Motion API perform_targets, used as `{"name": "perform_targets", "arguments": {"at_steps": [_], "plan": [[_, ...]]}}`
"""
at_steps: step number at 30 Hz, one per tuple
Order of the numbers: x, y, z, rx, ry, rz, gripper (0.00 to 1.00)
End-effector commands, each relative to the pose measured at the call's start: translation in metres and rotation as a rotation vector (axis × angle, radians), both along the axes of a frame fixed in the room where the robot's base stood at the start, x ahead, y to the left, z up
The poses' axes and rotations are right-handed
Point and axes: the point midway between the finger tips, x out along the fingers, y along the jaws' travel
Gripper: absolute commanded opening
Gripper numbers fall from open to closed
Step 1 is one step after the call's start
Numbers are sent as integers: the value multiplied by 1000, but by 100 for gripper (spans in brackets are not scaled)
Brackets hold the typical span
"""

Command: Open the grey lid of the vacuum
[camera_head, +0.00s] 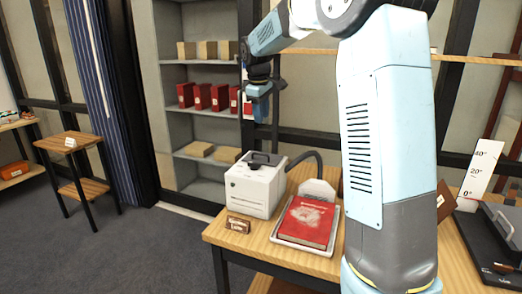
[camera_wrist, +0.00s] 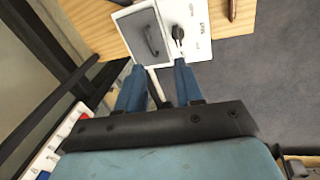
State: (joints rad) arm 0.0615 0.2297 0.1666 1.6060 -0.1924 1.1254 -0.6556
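The vacuum (camera_head: 255,190) is a white box on the near left corner of the wooden table, with a dark hose at its right. Its grey lid (camera_head: 263,160) lies on top with a dark handle and looks closed. In the wrist view the vacuum (camera_wrist: 196,28) is at the top, with the grey lid (camera_wrist: 137,32), its dark curved handle, and a black knob on the white part beside it. My gripper (camera_head: 261,116) hangs above the vacuum, clear of it. In the wrist view its two blue fingers (camera_wrist: 159,66) are apart with nothing between them.
A red book (camera_head: 306,222) lies in a white tray right of the vacuum. A small brown sign (camera_head: 238,225) stands at the table's front edge. Shelves with red boxes (camera_head: 202,96) stand behind. A small side table (camera_head: 68,141) is at left. A white scale board (camera_head: 481,172) stands at right.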

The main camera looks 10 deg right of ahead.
Motion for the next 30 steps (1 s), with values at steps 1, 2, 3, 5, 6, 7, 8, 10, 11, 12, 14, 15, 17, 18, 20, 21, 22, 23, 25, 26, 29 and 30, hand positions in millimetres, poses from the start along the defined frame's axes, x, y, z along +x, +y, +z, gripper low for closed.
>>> {"name": "perform_targets", "arguments": {"at_steps": [1,2,3,5,6,7,8,10,11,12,14,15,17,18,20,21,22,23,25,26,29,30], "plan": [[15,0,-9,-3,15,23,36],[22,0,-12,-6,21,35,36],[31,0,-17,-9,29,52,36],[41,0,-23,-13,39,72,36],[47,0,-26,-15,44,84,36],[50,0,-29,-17,47,92,36],[53,0,-30,-17,49,97,36],[58,0,-34,-19,54,107,36],[59,0,-35,-19,55,110,36],[60,0,-37,-20,57,112,36],[62,-1,-40,-20,59,113,36],[62,-1,-43,-20,59,114,36],[63,-2,-50,-20,59,113,36],[64,-2,-56,-20,59,113,36],[65,-3,-66,-20,61,113,36],[66,-4,-73,-19,61,112,36],[67,-5,-78,-19,59,112,36],[68,-5,-83,-19,61,112,36],[69,-7,-95,-19,59,112,36],[70,-7,-100,-19,61,112,36],[73,-9,-118,-20,60,113,36],[74,-10,-124,-20,59,113,36]]}}
